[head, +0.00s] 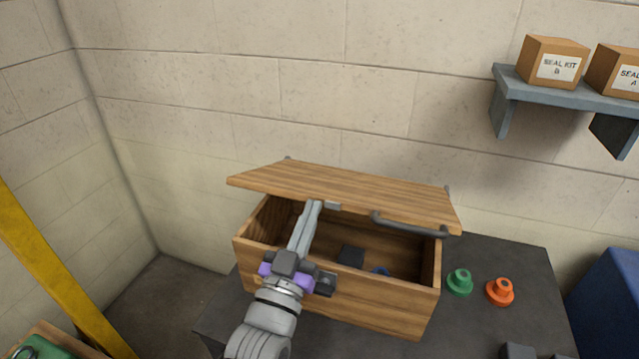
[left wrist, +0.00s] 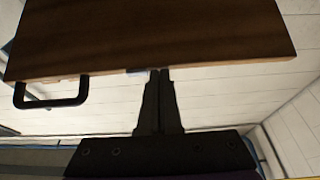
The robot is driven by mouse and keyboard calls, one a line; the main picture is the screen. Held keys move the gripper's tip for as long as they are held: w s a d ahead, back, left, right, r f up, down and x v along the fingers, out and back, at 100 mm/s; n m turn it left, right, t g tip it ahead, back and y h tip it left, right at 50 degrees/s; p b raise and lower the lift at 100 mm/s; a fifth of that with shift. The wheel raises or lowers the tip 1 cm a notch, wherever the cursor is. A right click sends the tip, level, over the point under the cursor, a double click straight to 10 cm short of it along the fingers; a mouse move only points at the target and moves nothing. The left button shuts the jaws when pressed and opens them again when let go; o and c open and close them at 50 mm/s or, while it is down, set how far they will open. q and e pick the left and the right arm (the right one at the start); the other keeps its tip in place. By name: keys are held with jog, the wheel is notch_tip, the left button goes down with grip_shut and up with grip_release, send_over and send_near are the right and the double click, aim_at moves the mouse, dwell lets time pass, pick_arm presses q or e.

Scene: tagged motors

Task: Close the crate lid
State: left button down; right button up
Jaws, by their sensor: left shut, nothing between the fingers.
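A wooden crate (head: 375,301) stands on a dark table, and its hinged wooden lid (head: 345,188) is partly open, tilted above the box. A dark handle (head: 409,224) is on the lid's front edge; the handle also shows in the left wrist view (left wrist: 52,101). My left gripper (head: 315,204) is shut and empty, with its fingertips at the lid's front edge, left of the handle. In the left wrist view the fingertips (left wrist: 159,72) are just at the lid's edge; I cannot tell whether they touch it.
Inside the crate are a dark block (head: 351,255) and a partly hidden blue part (head: 381,270). A green part (head: 460,281) and an orange part (head: 500,291) stand on the table (head: 480,326) right of the crate. A wall shelf (head: 570,94) holds two boxes at upper right.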

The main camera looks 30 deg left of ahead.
pick_arm(q)
notch_tip(320, 180, down, 12)
jog(key=s+t+b, duration=0.1)
jog(key=s+b, duration=0.1)
jog(key=b, duration=0.3)
jog(key=shift+d, duration=0.25)
pick_arm(e)
notch_tip(320, 180, down, 8)
jog(key=w, duration=0.1)
jog(key=shift+r, duration=0.2)
pick_arm(q)
jog(key=shift+r, duration=0.1)
